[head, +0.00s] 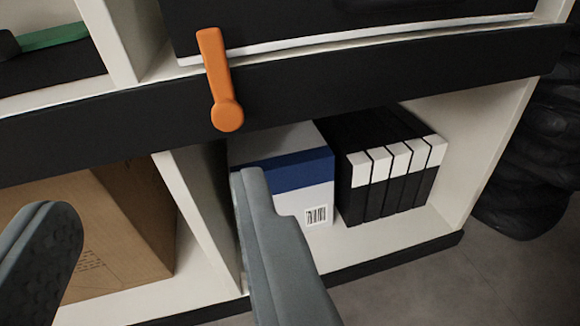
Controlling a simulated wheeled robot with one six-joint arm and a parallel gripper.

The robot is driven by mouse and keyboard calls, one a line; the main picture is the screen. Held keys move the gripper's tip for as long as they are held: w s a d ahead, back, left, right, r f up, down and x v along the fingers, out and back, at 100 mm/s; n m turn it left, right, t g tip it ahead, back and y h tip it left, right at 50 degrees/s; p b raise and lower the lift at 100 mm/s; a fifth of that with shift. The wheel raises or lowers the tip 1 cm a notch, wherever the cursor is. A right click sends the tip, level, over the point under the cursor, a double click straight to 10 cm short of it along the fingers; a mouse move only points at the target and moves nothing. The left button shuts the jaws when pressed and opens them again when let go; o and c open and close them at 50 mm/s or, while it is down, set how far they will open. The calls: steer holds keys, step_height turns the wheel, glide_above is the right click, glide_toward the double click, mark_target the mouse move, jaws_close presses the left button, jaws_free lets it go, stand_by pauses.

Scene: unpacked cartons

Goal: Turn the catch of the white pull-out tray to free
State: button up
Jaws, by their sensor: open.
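The orange catch (220,80) is a bar with a round knob at its lower end, set on the black shelf edge. It stands nearly upright, tilted slightly, and its upper end overlaps the white strip and dark front above. The white strip (400,37), which looks like the edge of the white pull-out tray, runs along the bottom of the upper right compartment under a large black face. My gripper (156,198) is open and empty, its two grey fingers wide apart below the catch. It appears clear of the catch.
Below the catch, a white and blue box (290,175) and several black binders (390,180) stand in the lower right compartment. A brown carton (125,220) is in the lower left one. A green item (52,37) lies at upper left. Black bags (535,140) are at the right.

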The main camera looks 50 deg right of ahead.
steer(key=h, duration=0.1)
glide_toward(227, 117)
steer(key=shift+n, duration=0.4)
steer(key=x, duration=0.9)
stand_by(0.3)
steer(key=c, duration=1)
